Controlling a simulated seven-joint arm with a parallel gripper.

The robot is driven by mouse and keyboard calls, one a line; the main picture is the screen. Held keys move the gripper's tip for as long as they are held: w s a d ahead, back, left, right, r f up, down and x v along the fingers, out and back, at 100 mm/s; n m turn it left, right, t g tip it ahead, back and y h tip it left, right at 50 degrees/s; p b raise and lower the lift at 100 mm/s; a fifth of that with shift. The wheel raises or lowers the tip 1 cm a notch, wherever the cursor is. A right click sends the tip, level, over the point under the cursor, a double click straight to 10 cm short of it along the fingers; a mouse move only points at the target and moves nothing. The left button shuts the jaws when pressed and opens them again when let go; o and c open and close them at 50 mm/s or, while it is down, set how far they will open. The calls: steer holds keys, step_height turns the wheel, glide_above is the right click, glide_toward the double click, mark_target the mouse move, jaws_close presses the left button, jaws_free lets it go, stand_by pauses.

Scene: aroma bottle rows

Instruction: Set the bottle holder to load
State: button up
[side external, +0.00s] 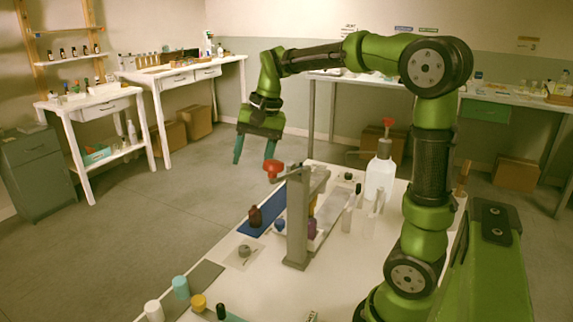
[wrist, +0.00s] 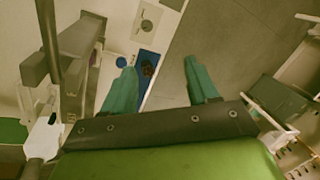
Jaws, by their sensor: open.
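A grey upright stand (side external: 297,225) with a red knob (side external: 274,170) on its upper left side stands on the white table. I cannot tell which part is the bottle holder or how it is set. The stand also shows at the left of the wrist view (wrist: 82,42). A dark brown bottle (side external: 255,217) is on a blue mat (side external: 262,224) beside the stand; the bottle also shows in the wrist view (wrist: 148,70). My gripper (side external: 254,157) is open and empty, pointing down, above and to the left of the red knob. It is apart from everything.
A white bottle with a red top (side external: 380,178) stands behind the stand. Teal (side external: 180,288), white and yellow pieces line the near left table edge. In the wrist view, the grey floor (wrist: 215,40) lies beyond the table's edge.

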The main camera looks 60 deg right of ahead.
mark_target(280, 221)
steer(key=d+f+m+g+h, duration=0.1)
steer(key=d+f+m+g, duration=0.15)
steer(key=d+f, duration=0.6)
steer(key=f, duration=0.5)
steer(key=d+f, duration=0.1)
steer(key=f, duration=0.9)
steer(key=shift+s+d, duration=0.4)
steer(key=shift+r, duration=0.1)
jaws_close()
